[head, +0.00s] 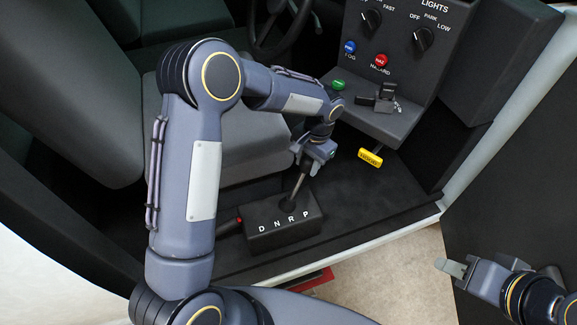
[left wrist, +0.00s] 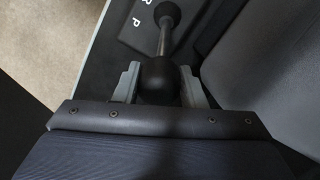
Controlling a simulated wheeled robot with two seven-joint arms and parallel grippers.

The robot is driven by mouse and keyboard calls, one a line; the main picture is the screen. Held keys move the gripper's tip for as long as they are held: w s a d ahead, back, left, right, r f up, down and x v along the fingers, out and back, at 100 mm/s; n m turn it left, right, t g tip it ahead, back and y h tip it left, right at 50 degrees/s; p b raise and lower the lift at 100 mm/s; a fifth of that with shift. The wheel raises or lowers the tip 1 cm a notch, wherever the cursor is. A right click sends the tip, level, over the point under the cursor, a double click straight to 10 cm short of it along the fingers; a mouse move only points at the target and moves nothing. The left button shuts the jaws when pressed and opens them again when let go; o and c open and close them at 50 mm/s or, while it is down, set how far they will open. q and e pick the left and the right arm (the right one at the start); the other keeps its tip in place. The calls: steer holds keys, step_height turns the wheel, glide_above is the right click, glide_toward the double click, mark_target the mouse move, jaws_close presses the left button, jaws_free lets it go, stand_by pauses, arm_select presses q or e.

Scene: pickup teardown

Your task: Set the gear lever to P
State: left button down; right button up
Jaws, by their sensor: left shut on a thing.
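The gear lever (head: 297,188) rises from a black console box (head: 262,240) marked D, N, R, P in white. Its shaft leans to the right, toward the P end, in the head view. My left gripper (head: 306,165) is at the lever's top and hides the knob there. In the left wrist view the dark round knob (left wrist: 159,75) sits between the two grey fingers (left wrist: 159,88), which are shut on it. The letters R and P show beside the shaft's base there. My right gripper (head: 452,268) is at the lower right, away from the lever; its finger gap is unclear.
A yellow handle (head: 370,158) hangs under the dash panel (head: 415,75), right of my left gripper. The panel has knobs, a blue button (head: 349,47), a red button (head: 381,60) and a green button (head: 338,85). A grey seat (head: 238,140) lies behind the console. A red-tipped lever (head: 239,219) is left of it.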

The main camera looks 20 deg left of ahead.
arm_select(q)
steer(key=shift+w+d+f+b, duration=0.15)
steer(key=shift+w+d+f, duration=0.15)
steer(key=shift+d, duration=0.3)
steer(key=shift+w+d+f+b, duration=0.15)
steer(key=shift+w+d, duration=0.25)
steer(key=shift+d, duration=0.25)
steer(key=c, duration=1.3)
jaws_free()
steer(key=o, duration=0.4)
steer(key=shift+w+d+f, duration=0.15)
steer(key=shift+w, duration=0.1)
steer(key=shift+s, duration=0.1)
step_height(320, 180, up, 8)
steer(key=b, duration=0.1)
steer(key=shift+w+d, duration=0.25)
steer(key=shift+d, duration=0.1)
